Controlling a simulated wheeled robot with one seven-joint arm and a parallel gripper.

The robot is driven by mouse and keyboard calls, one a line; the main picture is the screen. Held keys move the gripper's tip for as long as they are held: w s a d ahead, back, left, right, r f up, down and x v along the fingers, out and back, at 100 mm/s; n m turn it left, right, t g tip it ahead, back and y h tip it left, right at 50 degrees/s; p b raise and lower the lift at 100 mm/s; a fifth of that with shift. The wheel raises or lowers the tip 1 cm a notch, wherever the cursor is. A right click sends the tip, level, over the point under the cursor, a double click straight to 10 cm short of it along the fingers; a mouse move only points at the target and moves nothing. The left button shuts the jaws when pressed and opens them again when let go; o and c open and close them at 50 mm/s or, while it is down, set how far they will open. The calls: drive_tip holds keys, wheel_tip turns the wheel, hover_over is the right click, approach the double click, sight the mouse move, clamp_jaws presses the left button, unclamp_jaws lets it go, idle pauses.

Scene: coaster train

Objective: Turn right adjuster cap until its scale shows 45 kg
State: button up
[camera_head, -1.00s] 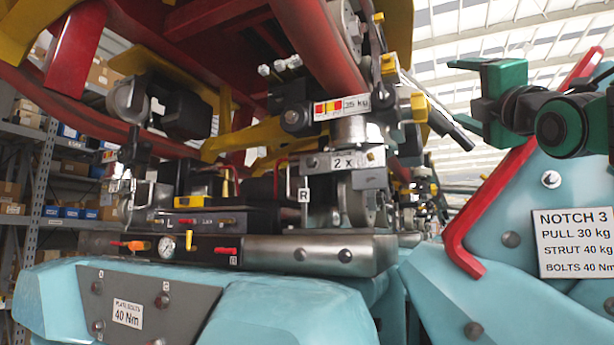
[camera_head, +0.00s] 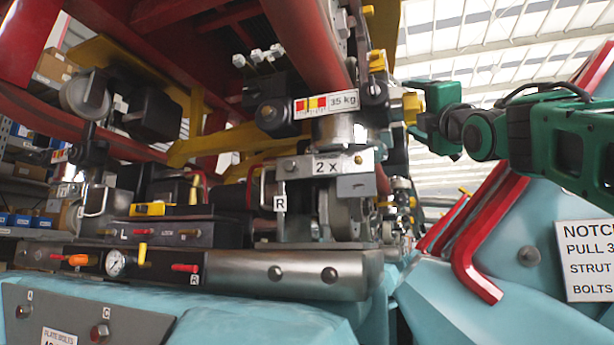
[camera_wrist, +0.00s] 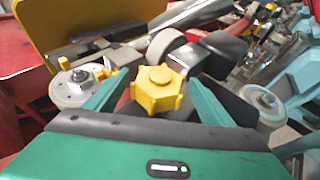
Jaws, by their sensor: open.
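The right adjuster cap is a yellow lobed knob (camera_wrist: 157,89), seen in the wrist view between my two green fingers. It also shows in the head view (camera_head: 411,108) at the right end of the adjuster. The adjuster's scale (camera_head: 326,104) has red and yellow bands and a label reading 35 kg. My gripper (camera_wrist: 155,95) is open, with one finger on each side of the cap. Whether the fingers touch the cap cannot be told. In the head view my gripper (camera_head: 428,115) is at the cap from the right.
A bracket marked 2 X (camera_head: 328,166) and a lever marked R (camera_head: 279,203) sit below the scale. A red bent bar (camera_head: 478,262) and a notch sign (camera_head: 590,262) stand at the right. A red tube runs above the adjuster.

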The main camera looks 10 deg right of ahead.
drive_tip(key=shift+w+r, duration=0.25)
drive_tip(key=shift+w, duration=0.05)
drive_tip(key=shift+c, duration=0.6)
drive_tip(key=c, duration=0.9)
drive_tip(key=shift+m+g, duration=0.3)
drive_tip(key=shift+g, duration=0.1)
drive_tip(key=m+g+h, duration=0.1)
drive_tip(key=m+g, duration=0.1)
drive_tip(key=g, duration=0.1)
drive_tip(key=shift+d+m+g, duration=0.1)
drive_tip(key=shift+m+g, duration=0.8)
drive_tip(key=shift+g, duration=0.8)
drive_tip(key=shift+d+m+g, duration=0.4)
drive_tip(key=shift+m+g, duration=0.2)
drive_tip(key=shift+g, duration=0.4)
